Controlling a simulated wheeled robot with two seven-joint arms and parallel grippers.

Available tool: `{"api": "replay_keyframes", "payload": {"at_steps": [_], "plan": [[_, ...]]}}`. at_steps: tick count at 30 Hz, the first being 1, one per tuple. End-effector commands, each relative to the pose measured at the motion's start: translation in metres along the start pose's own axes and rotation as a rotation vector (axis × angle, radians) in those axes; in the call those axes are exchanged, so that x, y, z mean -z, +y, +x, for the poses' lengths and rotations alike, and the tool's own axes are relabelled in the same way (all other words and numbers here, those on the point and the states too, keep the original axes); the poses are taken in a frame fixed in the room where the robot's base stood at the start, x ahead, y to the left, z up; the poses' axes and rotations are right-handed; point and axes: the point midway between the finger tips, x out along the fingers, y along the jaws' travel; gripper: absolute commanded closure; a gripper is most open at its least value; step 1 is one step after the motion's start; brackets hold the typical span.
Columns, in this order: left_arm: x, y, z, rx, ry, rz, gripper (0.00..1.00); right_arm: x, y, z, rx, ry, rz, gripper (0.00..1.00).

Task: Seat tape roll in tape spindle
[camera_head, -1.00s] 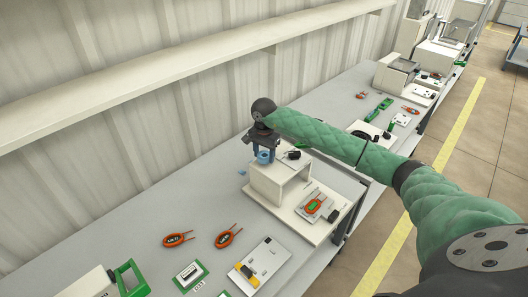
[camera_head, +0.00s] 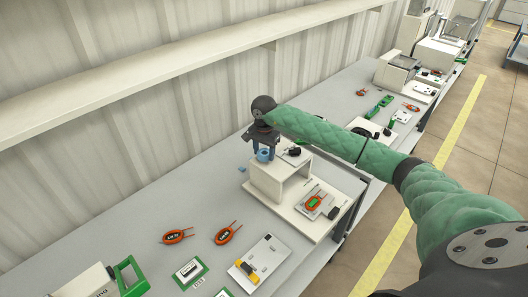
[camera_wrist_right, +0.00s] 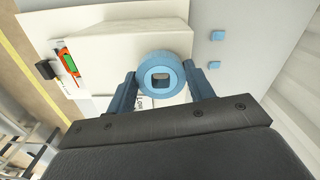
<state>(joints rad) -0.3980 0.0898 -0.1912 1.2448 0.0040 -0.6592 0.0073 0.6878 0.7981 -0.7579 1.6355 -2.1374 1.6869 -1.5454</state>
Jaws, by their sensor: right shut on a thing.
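The tape roll is a blue ring (camera_head: 264,155) with a squarish hole; it also shows in the right wrist view (camera_wrist_right: 161,98). My right gripper (camera_head: 263,148) is shut on it, with one blue finger on each side of the ring. It holds the roll over the left part of the white stand (camera_head: 267,182). I cannot tell whether the roll touches the stand. I cannot make out the tape spindle; white and a dark patch show through the roll's hole in the wrist view. My left gripper is not in view.
Two small blue blocks (camera_wrist_right: 217,36) lie on the grey table beside the stand. Orange-rimmed meters (camera_head: 176,236) and boards lie nearer on the table. The corrugated wall and shelf (camera_head: 150,80) are behind.

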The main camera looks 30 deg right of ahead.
Motion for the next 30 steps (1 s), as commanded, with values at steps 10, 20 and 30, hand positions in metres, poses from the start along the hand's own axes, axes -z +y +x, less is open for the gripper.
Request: {"api": "replay_keyframes", "payload": {"at_steps": [10,20,30], "plan": [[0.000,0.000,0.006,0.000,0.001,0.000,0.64,0.000,0.000,0.006,0.000,0.000,0.000,0.70],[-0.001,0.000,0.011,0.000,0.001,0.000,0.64,0.000,0.000,0.012,-0.001,0.000,0.000,0.70],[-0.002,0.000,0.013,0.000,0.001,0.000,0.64,0.000,0.000,0.014,-0.001,0.000,0.000,0.22]]}}
